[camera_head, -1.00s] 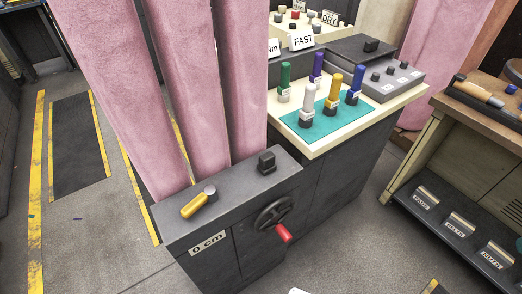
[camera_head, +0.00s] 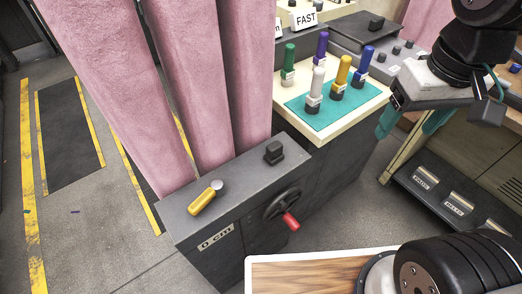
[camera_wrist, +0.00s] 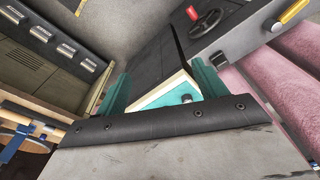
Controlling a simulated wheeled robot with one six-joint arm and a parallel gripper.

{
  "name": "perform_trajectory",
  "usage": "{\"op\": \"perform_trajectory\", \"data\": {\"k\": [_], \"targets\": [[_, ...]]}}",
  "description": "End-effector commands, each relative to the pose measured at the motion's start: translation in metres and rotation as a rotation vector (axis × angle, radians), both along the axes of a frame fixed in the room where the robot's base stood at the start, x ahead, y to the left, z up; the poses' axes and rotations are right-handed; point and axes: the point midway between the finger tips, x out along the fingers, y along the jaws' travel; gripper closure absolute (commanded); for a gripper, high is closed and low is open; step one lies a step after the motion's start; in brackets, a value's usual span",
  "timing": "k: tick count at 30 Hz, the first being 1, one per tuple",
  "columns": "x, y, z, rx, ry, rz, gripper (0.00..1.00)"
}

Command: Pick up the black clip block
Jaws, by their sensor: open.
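A small black block (camera_head: 274,152), which looks like the clip block, stands on the dark grey top of the machine cabinet (camera_head: 240,182), in front of the pink felt rolls. My gripper (camera_head: 411,122) is at the right of the head view, with teal fingers pointing down. It is open and empty, well apart from the block. In the wrist view the two fingers (camera_wrist: 165,88) stand apart with the cream table corner visible between them.
A yellow-handled tool (camera_head: 205,198) lies left of the block. A red-handled wheel (camera_head: 283,205) sticks out from the cabinet front. Colored upright handles stand on a teal mat (camera_head: 312,122) behind. Another black block (camera_head: 376,22) sits further back. Pink rolls (camera_head: 180,90) rise close behind.

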Motion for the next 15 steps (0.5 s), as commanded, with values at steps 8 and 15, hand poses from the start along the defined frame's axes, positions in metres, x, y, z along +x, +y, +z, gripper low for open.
{"op": "perform_trajectory", "data": {"k": [8,15], "targets": [[0.094,0.066,-0.05,-0.01,0.054,0.224,0.29],[0.147,0.141,-0.121,-0.022,0.085,0.406,0.29]]}}
